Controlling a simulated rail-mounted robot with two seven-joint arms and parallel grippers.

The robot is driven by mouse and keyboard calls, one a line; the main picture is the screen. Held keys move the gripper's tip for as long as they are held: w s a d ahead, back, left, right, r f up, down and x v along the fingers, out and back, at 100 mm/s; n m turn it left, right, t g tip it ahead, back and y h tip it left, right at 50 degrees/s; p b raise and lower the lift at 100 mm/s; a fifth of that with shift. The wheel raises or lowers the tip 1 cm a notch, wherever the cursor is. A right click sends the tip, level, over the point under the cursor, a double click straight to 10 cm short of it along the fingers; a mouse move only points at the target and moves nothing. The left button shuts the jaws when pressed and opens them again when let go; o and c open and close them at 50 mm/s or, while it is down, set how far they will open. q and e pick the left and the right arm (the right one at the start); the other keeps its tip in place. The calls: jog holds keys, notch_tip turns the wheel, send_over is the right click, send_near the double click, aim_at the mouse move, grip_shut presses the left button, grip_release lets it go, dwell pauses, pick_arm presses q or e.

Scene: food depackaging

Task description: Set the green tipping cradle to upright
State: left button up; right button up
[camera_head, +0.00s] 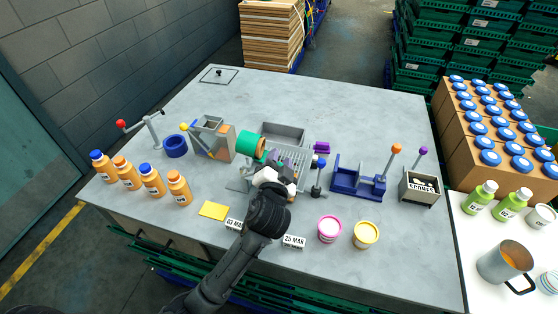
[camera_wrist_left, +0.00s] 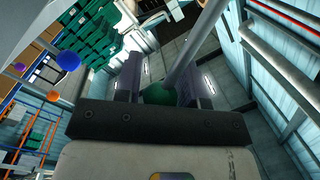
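The green cradle (camera_head: 250,145) is a cylinder-like piece near the middle of the table. It looks tilted over, lying more sideways than upright, partly hidden behind my gripper. My left gripper (camera_head: 275,180) is over the table just in front of and right of it. In the left wrist view, a green ball knob (camera_wrist_left: 160,93) on a grey rod (camera_wrist_left: 197,45) sits between the two fingers, close to the palm. The fingers lie against both sides of the knob, as far as I can see. The link from knob to cradle is hidden. My right gripper is not in view.
A grey rack (camera_head: 284,133) and a blue holder (camera_head: 357,184) with an orange-knobbed lever stand around the gripper. Orange bottles (camera_head: 151,182) line the left edge. A pink tub (camera_head: 329,229) and yellow tub (camera_head: 365,235) stand at front. The back of the table is mostly clear.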

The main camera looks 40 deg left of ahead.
pick_arm(q)
grip_shut()
jog(key=shift+r, duration=0.15)
